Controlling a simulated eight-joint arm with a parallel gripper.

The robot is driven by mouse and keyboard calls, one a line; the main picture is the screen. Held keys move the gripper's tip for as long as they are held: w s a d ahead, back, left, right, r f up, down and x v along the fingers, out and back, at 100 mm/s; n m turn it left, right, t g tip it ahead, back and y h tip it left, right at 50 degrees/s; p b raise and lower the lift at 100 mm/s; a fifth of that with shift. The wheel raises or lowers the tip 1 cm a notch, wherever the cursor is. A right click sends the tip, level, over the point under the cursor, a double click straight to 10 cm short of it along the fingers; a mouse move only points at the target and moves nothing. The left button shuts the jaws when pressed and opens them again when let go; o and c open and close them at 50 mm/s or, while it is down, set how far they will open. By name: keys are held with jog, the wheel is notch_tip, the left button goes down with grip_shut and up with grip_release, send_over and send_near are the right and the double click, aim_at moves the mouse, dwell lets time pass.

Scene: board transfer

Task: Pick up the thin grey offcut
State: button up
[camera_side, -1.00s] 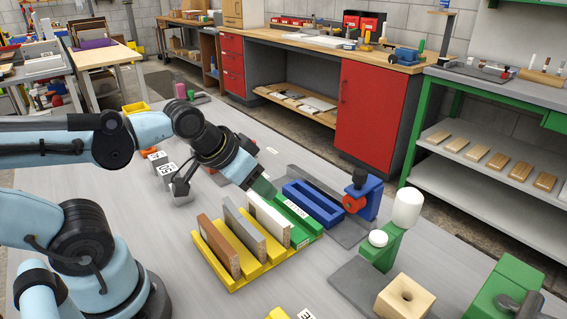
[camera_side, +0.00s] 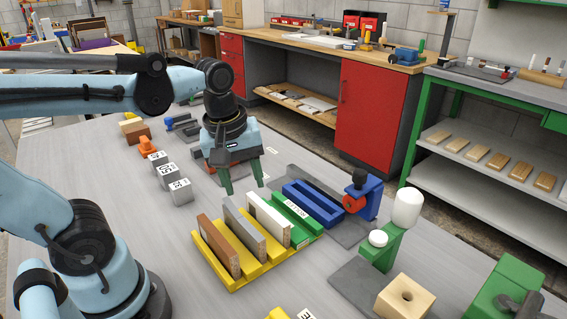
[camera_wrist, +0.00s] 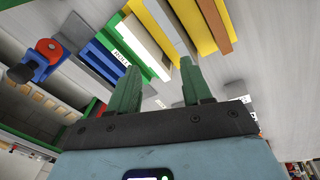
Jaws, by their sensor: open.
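A thin grey board (camera_side: 244,229), the likely offcut, stands on edge in the yellow rack (camera_side: 232,286), between a brown board (camera_side: 217,246) and a white board (camera_side: 268,221). The fingers also show in the wrist view (camera_wrist: 160,70).
A green rack (camera_side: 296,217) and a blue rack (camera_side: 314,202) stand right of the yellow one. A blue device with a red knob (camera_side: 361,194) is beyond them. Labelled grey blocks (camera_side: 172,180) sit at left.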

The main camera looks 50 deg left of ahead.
aim_at(242, 220)
jog(key=shift+s+a+f+n+g, duration=0.1)
jog(key=shift+f+n+g, duration=0.25)
jog(key=shift+f+n, duration=1)
jog(key=shift+s+a+f+n+g, duration=0.15)
jog(key=shift+f+n+g, duration=0.2)
jog(key=shift+f, duration=1.95)
jog(key=shift+s+a+f+n+g, duration=0.1)
jog(key=shift+f+n+g, duration=0.2)
jog(key=shift+f+n, duration=1.05)
jog(key=shift+f+m, duration=0.45)
jog(key=shift+c, duration=0.2)
grip_shut()
